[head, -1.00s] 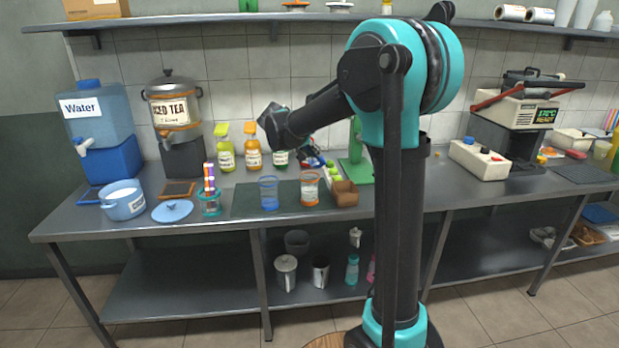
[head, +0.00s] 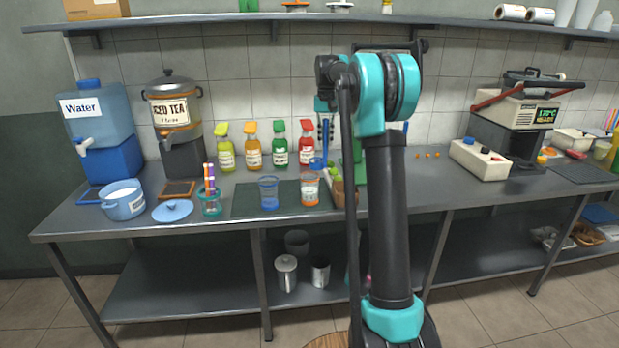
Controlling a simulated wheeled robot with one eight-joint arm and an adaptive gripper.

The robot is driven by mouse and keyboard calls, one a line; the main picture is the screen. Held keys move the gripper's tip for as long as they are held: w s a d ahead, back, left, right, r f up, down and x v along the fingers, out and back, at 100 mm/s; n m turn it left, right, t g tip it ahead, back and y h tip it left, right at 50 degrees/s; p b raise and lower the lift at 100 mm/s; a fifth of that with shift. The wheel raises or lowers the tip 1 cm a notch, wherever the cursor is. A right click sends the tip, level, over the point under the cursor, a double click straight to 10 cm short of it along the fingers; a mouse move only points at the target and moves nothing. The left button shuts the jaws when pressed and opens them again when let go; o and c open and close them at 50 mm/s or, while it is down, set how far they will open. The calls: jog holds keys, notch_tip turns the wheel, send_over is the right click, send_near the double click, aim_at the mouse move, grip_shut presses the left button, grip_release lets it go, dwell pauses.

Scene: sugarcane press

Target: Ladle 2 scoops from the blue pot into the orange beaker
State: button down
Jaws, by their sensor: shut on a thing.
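The blue pot (head: 123,206) stands uncovered at the left of the counter with white contents near its rim. Its blue lid (head: 172,211) lies beside it. The orange beaker (head: 310,188) stands upright on the dark mat, right of a blue beaker (head: 268,193); white shows inside it. My gripper (head: 325,130) hangs above and behind the orange beaker, pointing down, small in view. It is shut on what looks like the blue ladle (head: 318,163), whose lower end shows just above and behind the beaker. The ladle's contents cannot be made out.
A cup with colored pens (head: 210,204) stands between lid and mat (head: 244,203). Several syrup bottles (head: 253,150) line the wall. A brown box (head: 340,196) and a green stand are right of the orange beaker, partly hidden by my arm. The shelf (head: 200,18) runs above.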

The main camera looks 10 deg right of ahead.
aim_at(325, 130)
jog(key=shift+r, duration=1.5)
